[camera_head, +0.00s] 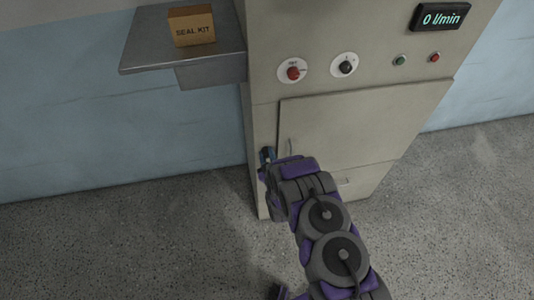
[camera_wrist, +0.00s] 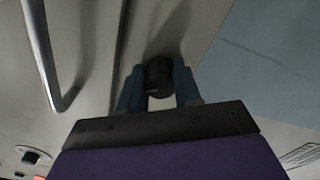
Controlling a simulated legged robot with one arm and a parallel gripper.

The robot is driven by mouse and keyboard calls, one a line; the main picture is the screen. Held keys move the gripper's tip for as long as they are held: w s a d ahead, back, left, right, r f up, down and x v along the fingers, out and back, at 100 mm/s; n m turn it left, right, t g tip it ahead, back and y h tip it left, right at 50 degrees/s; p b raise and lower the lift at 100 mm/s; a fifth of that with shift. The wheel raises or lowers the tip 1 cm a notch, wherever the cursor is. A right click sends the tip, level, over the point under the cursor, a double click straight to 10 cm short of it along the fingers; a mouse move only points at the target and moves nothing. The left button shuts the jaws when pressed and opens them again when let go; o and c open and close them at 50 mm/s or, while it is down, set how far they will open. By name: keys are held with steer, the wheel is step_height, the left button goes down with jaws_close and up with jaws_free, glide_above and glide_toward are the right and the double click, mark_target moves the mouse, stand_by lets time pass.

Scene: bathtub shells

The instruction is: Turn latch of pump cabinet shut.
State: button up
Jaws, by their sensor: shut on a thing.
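The pump cabinet (camera_head: 345,125) is beige and stands against the wall, with its door flush in the front. The latch (camera_wrist: 159,77) is a small black knob beside the door's edge, seen in the wrist view between two blue fingers. My gripper (camera_head: 267,157) is at the cabinet's left edge and shut on this latch. In the wrist view the gripper (camera_wrist: 160,88) has one finger on each side of it. The latch's exact turn angle cannot be told. The door's metal handle (camera_wrist: 42,50) is beside it, apart from the fingers; it also shows in the head view (camera_head: 290,147).
Above the door are a red knob (camera_head: 293,72), a black knob (camera_head: 346,67), two small buttons and a display (camera_head: 440,17) reading 0 l/min. A grey shelf (camera_head: 140,52) with a seal kit box (camera_head: 191,27) juts out at left. The speckled floor (camera_head: 130,240) is clear.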

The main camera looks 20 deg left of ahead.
steer(key=n, duration=0.3)
steer(key=n+b, duration=0.1)
steer(key=n, duration=0.1)
steer(key=shift+a+n, duration=0.1)
steer(key=shift+n, duration=0.3)
steer(key=n+b, duration=0.3)
steer(key=shift+f, duration=0.2)
steer(key=shift+s+r+n+b, duration=0.1)
steer(key=shift+n+b, duration=1.1)
steer(key=shift+n, duration=0.5)
steer(key=o, duration=1)
steer(key=shift+a, duration=0.15)
steer(key=shift+o, duration=0.2)
